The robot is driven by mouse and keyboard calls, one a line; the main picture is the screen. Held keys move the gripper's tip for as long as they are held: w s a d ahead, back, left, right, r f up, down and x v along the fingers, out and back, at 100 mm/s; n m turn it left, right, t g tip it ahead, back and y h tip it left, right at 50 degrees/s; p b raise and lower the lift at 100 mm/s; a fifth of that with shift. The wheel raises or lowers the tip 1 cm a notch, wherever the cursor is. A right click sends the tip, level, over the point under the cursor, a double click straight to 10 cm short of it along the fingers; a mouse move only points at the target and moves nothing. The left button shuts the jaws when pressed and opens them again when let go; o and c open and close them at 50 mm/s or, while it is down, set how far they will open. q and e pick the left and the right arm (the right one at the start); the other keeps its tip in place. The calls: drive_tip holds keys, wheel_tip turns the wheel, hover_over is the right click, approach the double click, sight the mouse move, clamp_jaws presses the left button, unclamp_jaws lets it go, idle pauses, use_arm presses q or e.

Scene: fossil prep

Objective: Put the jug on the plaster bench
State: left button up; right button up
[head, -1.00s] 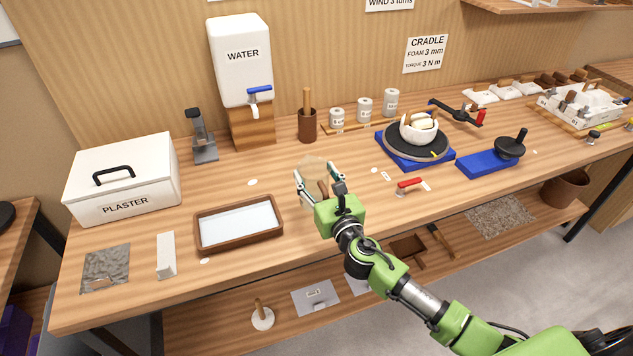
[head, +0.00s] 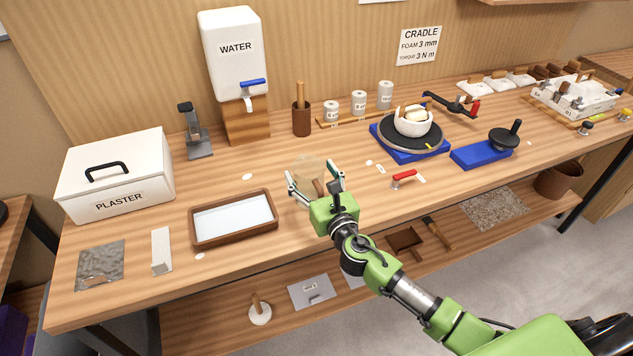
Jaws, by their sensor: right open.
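The wooden bench (head: 232,170) carries a white box marked PLASTER (head: 117,178) at its left end. My right gripper (head: 312,176) is low over the front middle of the bench top, with its fingers spread open. Between and just beyond the fingers is a pale tan, rounded, see-through-looking thing (head: 308,164) with a brown part. It appears to stand on the bench, but the gripper partly hides it. I cannot tell for sure that it is the jug. No other jug is plain to see. My left gripper is not in view.
A framed shallow tray (head: 270,199) lies left of the gripper. A white WATER tank (head: 235,60) stands behind. A bowl (head: 413,123) on a black turntable and a red-handled tool (head: 404,176) are to the right. Bare wood lies between tray and gripper.

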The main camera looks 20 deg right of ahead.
sight(323, 194)
drive_tip(key=s, duration=0.3)
drive_tip(key=s+b, duration=0.1)
drive_tip(key=s, duration=0.3)
drive_tip(key=s+b, duration=0.1)
drive_tip(key=s, duration=0.2)
drive_tip(key=shift+s+d, duration=0.25)
drive_tip(key=shift+s+r, duration=0.1)
drive_tip(key=shift+s, duration=0.7)
